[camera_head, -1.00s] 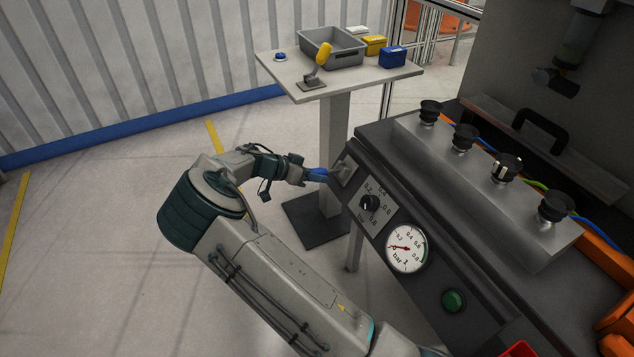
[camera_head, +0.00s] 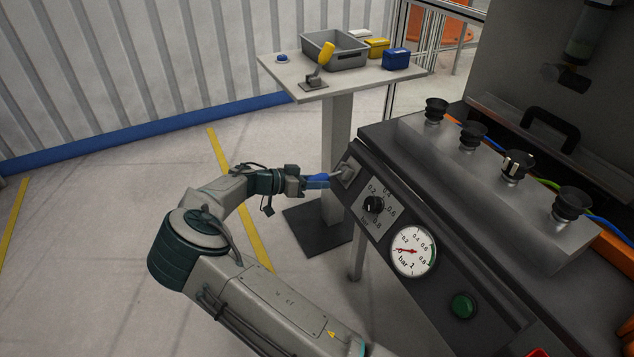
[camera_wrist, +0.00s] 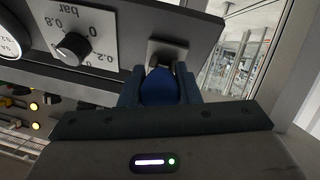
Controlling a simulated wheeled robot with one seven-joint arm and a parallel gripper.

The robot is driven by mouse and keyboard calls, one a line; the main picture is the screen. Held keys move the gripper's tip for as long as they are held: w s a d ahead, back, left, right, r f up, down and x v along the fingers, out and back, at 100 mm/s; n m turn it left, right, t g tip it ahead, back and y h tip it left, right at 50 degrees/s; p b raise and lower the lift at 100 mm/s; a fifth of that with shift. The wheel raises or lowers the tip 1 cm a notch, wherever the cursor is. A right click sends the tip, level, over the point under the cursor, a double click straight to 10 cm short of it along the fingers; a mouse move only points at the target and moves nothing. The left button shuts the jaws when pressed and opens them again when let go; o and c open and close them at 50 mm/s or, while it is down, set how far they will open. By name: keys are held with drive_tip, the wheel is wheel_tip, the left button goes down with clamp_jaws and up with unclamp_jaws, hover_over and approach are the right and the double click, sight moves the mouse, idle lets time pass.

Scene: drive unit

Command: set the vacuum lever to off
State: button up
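The vacuum lever is a metal stem on a small grey plate (camera_head: 347,173) at the upper left end of the dark sloped panel. Its blue handle (camera_head: 319,177) points left, off the panel's edge. My gripper (camera_head: 318,182) comes from the left and has its fingers around this handle. In the wrist view the rounded blue handle (camera_wrist: 160,88) sits between the two dark blue fingers, with no clear gap at either side. The lever's plate (camera_wrist: 167,52) shows just beyond it. Part of the handle is hidden by the fingers.
A black knob (camera_head: 373,205) with a bar scale and a round gauge (camera_head: 413,250) sit beside the lever, then a green button (camera_head: 463,306). Suction cups stand on a grey block (camera_head: 500,185). Floor at left is free.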

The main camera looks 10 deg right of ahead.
drive_tip(key=o, duration=0.4)
drive_tip(key=shift+f, duration=0.15)
drive_tip(key=v, duration=1.3)
drive_tip(key=shift+a+p, duration=0.3)
drive_tip(key=shift+a, duration=0.05)
drive_tip(key=shift+s+d, duration=0.1)
drive_tip(key=shift+d, duration=0.05)
